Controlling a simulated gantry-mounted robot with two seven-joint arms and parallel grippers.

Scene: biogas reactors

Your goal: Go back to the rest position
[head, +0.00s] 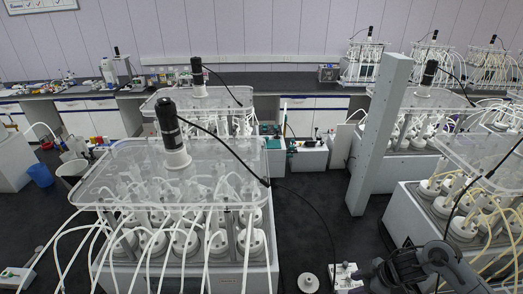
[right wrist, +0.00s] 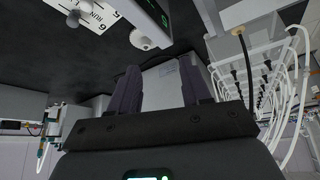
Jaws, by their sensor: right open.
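My right arm enters the head view at the lower right corner, low in front of the benches. Its dark gripper shows clearly in the right wrist view, with its two fingers (right wrist: 158,70) apart and nothing between them. In the head view its fingertips are hard to make out. My left gripper and arm are not in the head view.
A reactor bench with a clear lid (head: 130,178) and a black-topped motor (head: 168,125) fills the left centre. More reactors (head: 470,215) stand at the right.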

